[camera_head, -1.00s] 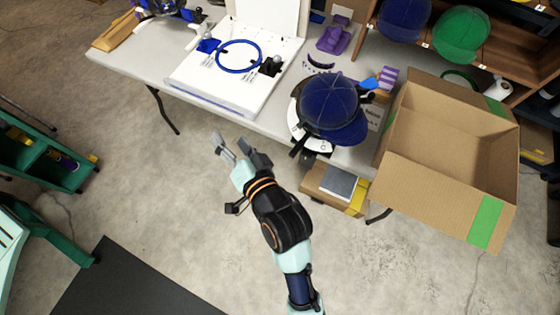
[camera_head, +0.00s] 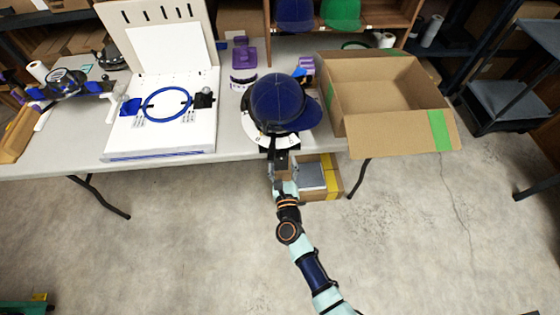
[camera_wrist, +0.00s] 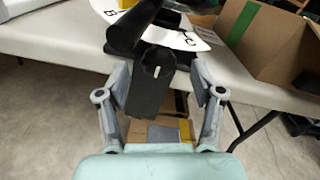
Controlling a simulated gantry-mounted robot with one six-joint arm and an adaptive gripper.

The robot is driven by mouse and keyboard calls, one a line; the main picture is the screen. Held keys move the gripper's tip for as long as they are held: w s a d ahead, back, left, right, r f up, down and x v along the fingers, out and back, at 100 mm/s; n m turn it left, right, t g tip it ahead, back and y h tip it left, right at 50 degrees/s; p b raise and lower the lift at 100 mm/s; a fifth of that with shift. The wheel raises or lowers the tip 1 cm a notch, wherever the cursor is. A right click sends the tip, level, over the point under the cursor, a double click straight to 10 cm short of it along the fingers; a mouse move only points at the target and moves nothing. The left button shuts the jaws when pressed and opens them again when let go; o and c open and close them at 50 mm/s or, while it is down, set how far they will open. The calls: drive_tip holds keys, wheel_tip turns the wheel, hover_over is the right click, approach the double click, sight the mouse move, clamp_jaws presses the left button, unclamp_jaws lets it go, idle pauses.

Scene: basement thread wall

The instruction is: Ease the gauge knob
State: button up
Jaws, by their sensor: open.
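The gauge knob (camera_wrist: 157,66) is a dark scalloped piece with a short white mark, on the front of a black block below a white lettered dial plate (camera_wrist: 193,41). In the head view the white plate (camera_head: 254,132) shows under a blue cap (camera_head: 280,103) at the table's front edge. My gripper (camera_wrist: 158,78) is open, with one finger on each side of the knob and block. Gaps seem to show beside the block, but I cannot tell whether either finger touches it. In the head view my gripper (camera_head: 281,170) is just below the plate.
An open cardboard box (camera_head: 352,128) is right of the cap. A white board with a blue ring (camera_head: 167,104) lies left on the table (camera_head: 232,140). A smaller carton (camera_head: 332,178) sits below the table edge.

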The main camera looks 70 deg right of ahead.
sight(281, 155)
drive_tip(key=shift+x, duration=1.15)
drive_tip(key=c, duration=1.1)
drive_tip(key=shift+c, duration=0.2)
